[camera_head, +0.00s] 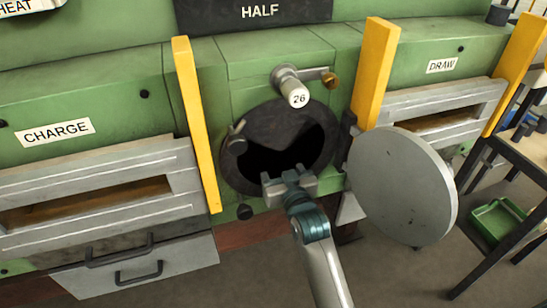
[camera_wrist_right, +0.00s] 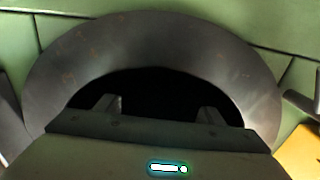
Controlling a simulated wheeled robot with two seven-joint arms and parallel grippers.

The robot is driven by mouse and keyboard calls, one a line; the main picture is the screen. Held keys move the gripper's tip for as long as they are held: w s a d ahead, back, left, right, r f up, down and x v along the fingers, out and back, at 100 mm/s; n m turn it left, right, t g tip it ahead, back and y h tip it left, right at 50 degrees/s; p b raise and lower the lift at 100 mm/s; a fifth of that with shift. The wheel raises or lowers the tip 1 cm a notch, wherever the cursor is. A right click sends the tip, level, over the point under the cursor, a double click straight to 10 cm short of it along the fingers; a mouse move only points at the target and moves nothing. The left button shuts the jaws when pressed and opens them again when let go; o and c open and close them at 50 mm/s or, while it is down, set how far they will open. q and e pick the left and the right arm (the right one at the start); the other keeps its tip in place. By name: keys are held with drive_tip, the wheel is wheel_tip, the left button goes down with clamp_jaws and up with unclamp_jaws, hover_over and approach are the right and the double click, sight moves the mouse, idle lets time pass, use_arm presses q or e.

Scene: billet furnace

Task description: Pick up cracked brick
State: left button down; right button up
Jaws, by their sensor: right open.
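I cannot make out a cracked brick in either view. The round furnace port (camera_head: 243,168) is open, with a dark grey ring and a black interior where nothing can be told apart. My right gripper (camera_head: 287,176) is at the lower edge of this port, pointing into it. In the right wrist view the gripper (camera_wrist_right: 157,110) has its two fingers wide apart, with only the dark opening between them. The ring (camera_wrist_right: 150,45) arches above the fingers. My left gripper is not in view.
A round grey door (camera_head: 403,187) stands swung open right of the port. Yellow posts (camera_head: 197,125) (camera_head: 375,72) flank it. A knob marked 26 (camera_head: 295,95) sticks out above.

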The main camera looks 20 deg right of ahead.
drive_tip(key=shift+w, duration=0.25)
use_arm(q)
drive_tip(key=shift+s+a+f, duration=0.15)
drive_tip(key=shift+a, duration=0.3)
use_arm(e)
drive_tip(key=shift+c, duration=0.9)
drive_tip(key=c, duration=1)
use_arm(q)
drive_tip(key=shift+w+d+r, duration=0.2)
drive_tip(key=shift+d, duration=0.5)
use_arm(e)
drive_tip(key=shift+c, duration=0.9)
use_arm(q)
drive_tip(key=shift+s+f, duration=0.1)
use_arm(e)
drive_tip(key=shift+r, duration=0.1)
